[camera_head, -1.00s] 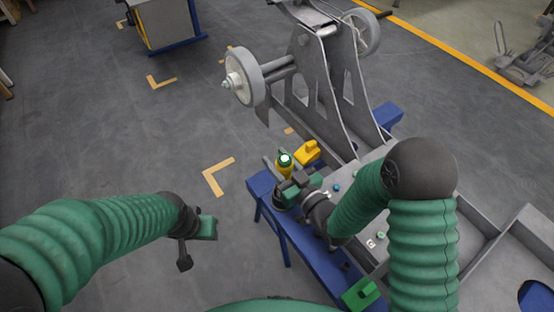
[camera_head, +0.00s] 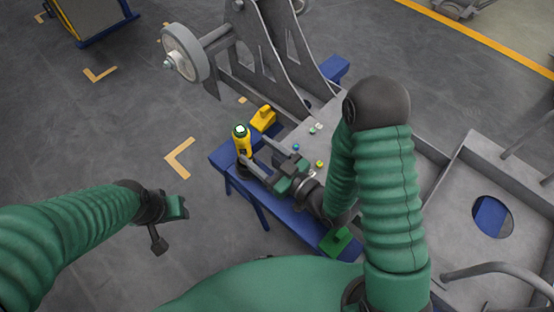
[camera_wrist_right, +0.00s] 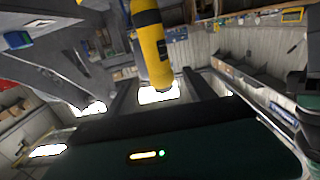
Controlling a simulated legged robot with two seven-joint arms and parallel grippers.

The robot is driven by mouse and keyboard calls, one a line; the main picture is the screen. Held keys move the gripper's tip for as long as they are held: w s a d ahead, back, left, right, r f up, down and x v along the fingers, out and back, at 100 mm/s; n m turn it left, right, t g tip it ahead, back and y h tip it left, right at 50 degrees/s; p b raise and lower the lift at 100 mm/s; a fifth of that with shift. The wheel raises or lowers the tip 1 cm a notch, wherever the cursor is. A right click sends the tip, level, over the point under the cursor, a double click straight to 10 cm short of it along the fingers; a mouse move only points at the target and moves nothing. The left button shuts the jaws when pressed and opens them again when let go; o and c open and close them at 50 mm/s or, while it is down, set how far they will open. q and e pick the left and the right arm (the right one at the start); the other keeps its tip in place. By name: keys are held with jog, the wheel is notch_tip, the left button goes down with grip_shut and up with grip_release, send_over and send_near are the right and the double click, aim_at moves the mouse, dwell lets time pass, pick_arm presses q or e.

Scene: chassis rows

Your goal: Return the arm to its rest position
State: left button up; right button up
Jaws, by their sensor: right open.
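My right gripper (camera_head: 268,158) is over the blue bench, with its two fingers apart and pointing left toward a yellow and black tool. The yellow tool (camera_head: 243,142) stands upright at the bench's left end, close to the fingertips. In the right wrist view the yellow tool (camera_wrist_right: 152,48) shows ahead of the open fingers; whether they touch it I cannot tell. My left gripper (camera_head: 170,222) hangs over bare floor at the left, apart from everything; its finger gap is not clear.
A grey chassis (camera_head: 290,60) with wheels stands behind. A grey frame (camera_head: 500,180) lies at right.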

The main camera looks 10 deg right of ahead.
jog(key=p+v, duration=0.4)
jog(key=v, duration=0.2)
jog(key=w+d+r+m+g+h+p, duration=0.2)
jog(key=w+d+g+h+p, duration=0.3)
jog(key=d+h, duration=0.45)
pick_arm(q)
jog(key=w+p+v, duration=0.2)
jog(key=w+v, duration=0.1)
jog(key=v, duration=1)
jog(key=shift+r, duration=0.4)
pick_arm(e)
jog(key=s+d+r+m+g, duration=0.2)
jog(key=s+r+m+g, duration=0.3)
jog(key=s+r, duration=0.3)
jog(key=s+g+h, duration=0.1)
jog(key=s, duration=0.2)
jog(key=shift+s+d+g, duration=0.25)
jog(key=shift+s+g, duration=0.05)
jog(key=shift+g, duration=0.1)
jog(key=shift+r, duration=0.15)
